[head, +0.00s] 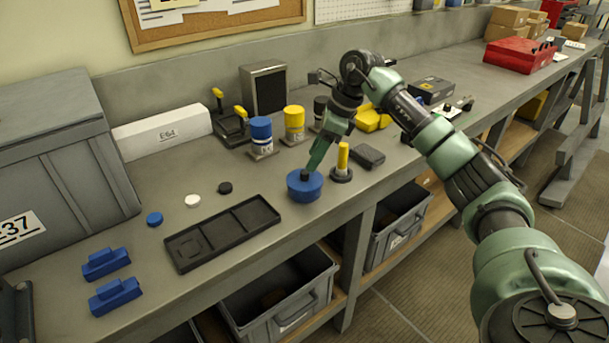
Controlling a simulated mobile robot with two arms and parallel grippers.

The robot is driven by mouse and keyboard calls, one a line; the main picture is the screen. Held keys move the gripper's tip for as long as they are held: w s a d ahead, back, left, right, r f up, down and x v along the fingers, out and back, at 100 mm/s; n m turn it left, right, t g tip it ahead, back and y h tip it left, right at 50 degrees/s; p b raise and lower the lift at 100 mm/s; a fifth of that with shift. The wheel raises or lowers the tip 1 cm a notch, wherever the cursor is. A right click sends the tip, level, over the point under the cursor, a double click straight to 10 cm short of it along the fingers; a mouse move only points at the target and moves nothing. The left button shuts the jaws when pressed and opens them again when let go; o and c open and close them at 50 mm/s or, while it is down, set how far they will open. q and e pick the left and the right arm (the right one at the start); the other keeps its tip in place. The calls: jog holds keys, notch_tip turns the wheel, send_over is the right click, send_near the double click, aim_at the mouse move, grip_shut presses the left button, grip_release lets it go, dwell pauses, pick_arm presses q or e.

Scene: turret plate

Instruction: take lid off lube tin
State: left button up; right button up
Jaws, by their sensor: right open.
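A round blue tin (304,187), which looks like the lube tin, stands upright on the bench near its front edge. A small dark knob shows at the middle of its top, so its lid seems to be on. My right gripper (308,168) points down right over the tin, its tips at or just above the knob. Its jaws are open, and the fingers partly hide the knob. I cannot tell whether they touch it. My left gripper is not in view.
A yellow-handled tool (342,163) on a dark base stands close right of the tin. A black compartment tray (222,234) lies to its left. Small discs and blue blocks (115,294) lie farther left. Blue and yellow cans (294,123) stand behind.

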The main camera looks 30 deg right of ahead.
aim_at(304, 171)
jog(key=x, duration=0.2)
jog(key=p+x, duration=0.1)
jog(key=shift+a+f, duration=0.25)
jog(key=shift+a, duration=0.2)
jog(key=shift+w+f, duration=0.2)
jog(key=shift+f, duration=0.15)
jog(key=shift+c, duration=1)
grip_shut()
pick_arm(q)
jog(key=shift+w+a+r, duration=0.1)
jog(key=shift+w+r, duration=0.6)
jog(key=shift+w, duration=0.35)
pick_arm(e)
jog(key=shift+r, duration=0.15)
